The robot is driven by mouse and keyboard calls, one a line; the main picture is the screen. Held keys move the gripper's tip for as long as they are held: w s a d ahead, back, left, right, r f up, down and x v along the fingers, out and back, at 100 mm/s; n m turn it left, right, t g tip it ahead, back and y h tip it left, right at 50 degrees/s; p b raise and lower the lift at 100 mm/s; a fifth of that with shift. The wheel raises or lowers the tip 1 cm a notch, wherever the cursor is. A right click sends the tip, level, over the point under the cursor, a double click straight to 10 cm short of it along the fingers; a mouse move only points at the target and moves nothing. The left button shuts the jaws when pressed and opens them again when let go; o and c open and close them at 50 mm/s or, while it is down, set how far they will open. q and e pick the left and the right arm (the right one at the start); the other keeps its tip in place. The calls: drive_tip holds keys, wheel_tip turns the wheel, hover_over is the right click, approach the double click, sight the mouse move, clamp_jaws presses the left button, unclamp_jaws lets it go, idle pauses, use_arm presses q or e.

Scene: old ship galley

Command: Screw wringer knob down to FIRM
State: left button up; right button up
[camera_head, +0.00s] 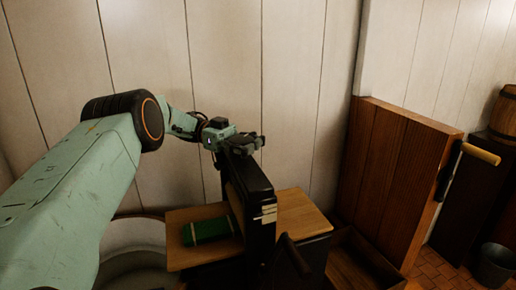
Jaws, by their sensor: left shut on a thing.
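The wringer (252,200) is a dark upright frame on a wooden board (298,208), with a small pale scale plate (265,213) on its side. My left arm comes in from the left, and my left gripper (246,146) is at the top of the frame. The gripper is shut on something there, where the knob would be. The knob is hidden by the fingers and cannot be made out. The scale markings are too small to read. My right gripper is not in view.
A green roll (208,231) lies on the board left of the wringer. A pale round tub (130,252) is at the lower left. A wooden panel (392,180) stands to the right. A barrel (505,112) and a bucket (493,262) are at the far right.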

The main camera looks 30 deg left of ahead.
use_arm(q)
drive_tip(key=shift+a+r, duration=0.2)
drive_tip(key=shift+r, duration=0.15)
